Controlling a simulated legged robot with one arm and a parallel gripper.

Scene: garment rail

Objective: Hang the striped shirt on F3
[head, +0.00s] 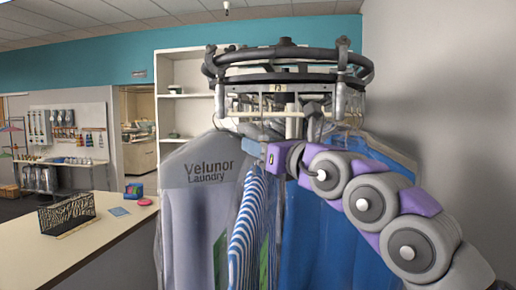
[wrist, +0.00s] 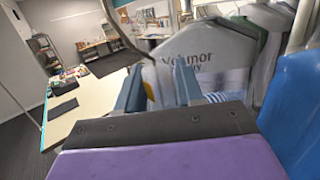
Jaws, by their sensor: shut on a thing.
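The striped shirt (head: 247,225), blue and white under clear plastic with a green tag on it, hangs in the middle of the head view, below my gripper (head: 262,150). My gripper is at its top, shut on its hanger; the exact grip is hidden. In the wrist view, my gripper (wrist: 158,82) shows two blue-grey fingers, with a little of the striped shirt (wrist: 217,118) behind them. The garment rail (head: 285,55) is a dark round conveyor above. A small tag (head: 279,88) on it is too small to read, so I cannot tell which place is F3.
A grey "Velunor Laundry" garment cover (head: 205,165) hangs close on the left. Blue garments (head: 325,240) hang close behind and to the right. A counter (head: 100,235) with a patterned basket (head: 67,213) stands at left. A grey wall (head: 450,80) is at right.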

